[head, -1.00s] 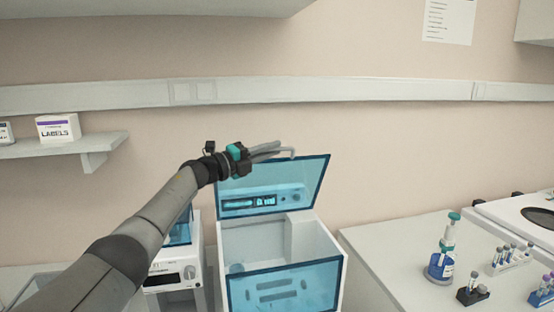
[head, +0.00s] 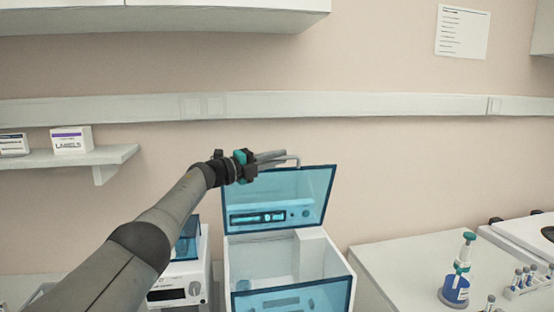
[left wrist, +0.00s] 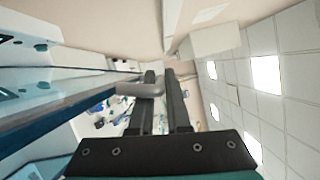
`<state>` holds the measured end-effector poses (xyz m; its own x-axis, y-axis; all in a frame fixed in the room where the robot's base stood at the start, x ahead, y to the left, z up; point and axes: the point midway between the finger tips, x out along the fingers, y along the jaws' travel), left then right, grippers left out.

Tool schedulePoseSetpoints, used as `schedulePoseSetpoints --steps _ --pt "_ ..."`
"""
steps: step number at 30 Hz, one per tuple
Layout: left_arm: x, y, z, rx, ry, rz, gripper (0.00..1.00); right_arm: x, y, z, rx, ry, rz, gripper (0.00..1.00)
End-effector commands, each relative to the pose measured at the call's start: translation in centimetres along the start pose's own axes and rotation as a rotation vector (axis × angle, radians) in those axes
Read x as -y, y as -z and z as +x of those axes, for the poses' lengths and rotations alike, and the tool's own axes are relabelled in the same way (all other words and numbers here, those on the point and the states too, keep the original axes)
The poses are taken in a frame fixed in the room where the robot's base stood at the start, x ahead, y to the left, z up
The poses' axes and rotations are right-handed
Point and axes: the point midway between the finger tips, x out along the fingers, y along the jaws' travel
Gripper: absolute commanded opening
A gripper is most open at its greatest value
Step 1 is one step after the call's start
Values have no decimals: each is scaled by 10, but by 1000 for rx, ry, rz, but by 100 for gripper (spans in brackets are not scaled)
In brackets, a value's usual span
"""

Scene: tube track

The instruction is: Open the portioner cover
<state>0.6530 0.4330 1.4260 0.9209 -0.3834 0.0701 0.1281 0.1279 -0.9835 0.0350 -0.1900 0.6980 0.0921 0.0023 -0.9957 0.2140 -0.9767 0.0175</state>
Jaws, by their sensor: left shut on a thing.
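The portioner is a white box (head: 262,262) in the lower middle of the head view. Its see-through blue cover (head: 290,192) is raised, standing up at the back and showing the open inside. A grey bar handle (head: 298,161) sticks out at the cover's top edge. My left gripper (head: 278,157) is at that edge, shut on the handle. The left wrist view also shows the handle (left wrist: 141,89) at the finger pads, with the blue cover (left wrist: 60,105) to the left. My right gripper is not in view.
A second blue panel (head: 295,298) is at the box's front. A white device (head: 180,285) stands close on the left. A shelf (head: 70,160) with boxes is at left.

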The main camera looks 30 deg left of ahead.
Motion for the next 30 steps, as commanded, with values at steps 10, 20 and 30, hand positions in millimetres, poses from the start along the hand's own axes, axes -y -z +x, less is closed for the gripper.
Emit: schedulePoseSetpoints --steps 10,20,30 --pt "-1 0 0 -1 -1 0 44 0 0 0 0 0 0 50" --pt "-1 0 -2 1 -1 1 45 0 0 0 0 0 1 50" --pt "-2 0 -25 1 -2 3 45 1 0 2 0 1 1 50"
